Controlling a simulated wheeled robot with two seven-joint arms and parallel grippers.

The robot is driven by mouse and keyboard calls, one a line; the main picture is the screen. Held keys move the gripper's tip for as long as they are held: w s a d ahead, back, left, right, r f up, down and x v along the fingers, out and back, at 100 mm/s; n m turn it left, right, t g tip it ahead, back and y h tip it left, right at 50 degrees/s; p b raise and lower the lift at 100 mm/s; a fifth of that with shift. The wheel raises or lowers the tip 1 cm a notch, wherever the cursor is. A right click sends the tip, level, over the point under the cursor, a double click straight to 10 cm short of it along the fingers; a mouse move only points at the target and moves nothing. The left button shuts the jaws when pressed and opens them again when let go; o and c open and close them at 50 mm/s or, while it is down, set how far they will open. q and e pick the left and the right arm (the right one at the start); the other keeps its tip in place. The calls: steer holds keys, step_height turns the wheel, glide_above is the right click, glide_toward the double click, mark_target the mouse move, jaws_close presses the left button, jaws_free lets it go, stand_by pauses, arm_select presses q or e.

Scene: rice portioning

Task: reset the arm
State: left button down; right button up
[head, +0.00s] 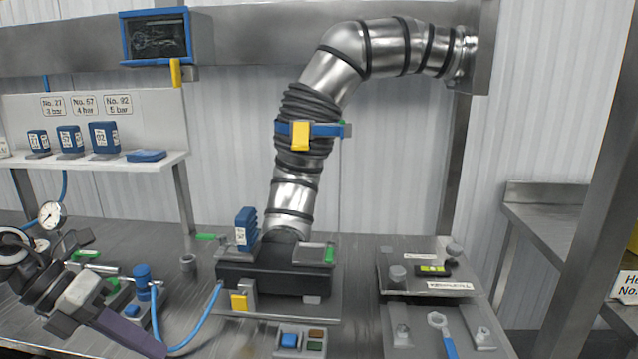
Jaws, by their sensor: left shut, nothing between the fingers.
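My left arm comes in at the lower left. My left gripper (142,343) is low over the steel bench's front left part, slanting down to the right. It is shut with nothing held. Its fingers lie just left of a blue hose (203,322) and in front of a blue-capped fitting (142,277); I cannot tell whether they touch. My right arm and gripper are not in view.
A jointed metal duct (330,72) rises from a dark base block (272,277) mid-bench. A gauge (50,215) stands at the left, a shelf (95,162) with blue blocks behind. Plates with a blue wrench (447,340) lie right. A post (590,180) stands far right.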

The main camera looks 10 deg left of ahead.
arm_select(q)
steer(key=s+d+f+n+t+y, duration=0.15)
steer(key=f+n+t, duration=0.35)
steer(key=f+n, duration=0.55)
steer(key=d+f+n+t+y, duration=0.15)
steer(key=f+n+t, duration=0.35)
steer(key=f+n, duration=0.5)
steer(key=s+d+f+n+g+y, duration=0.2)
steer(key=s+d+f+n+g, duration=0.2)
steer(key=s+d+f+n, duration=0.8)
steer(key=d+f+n, duration=0.1)
steer(key=d, duration=0.2)
steer(key=shift+s+d+g, duration=0.2)
steer(key=shift+s+g, duration=0.1)
steer(key=shift+g, duration=0.1)
steer(key=shift+n, duration=0.25)
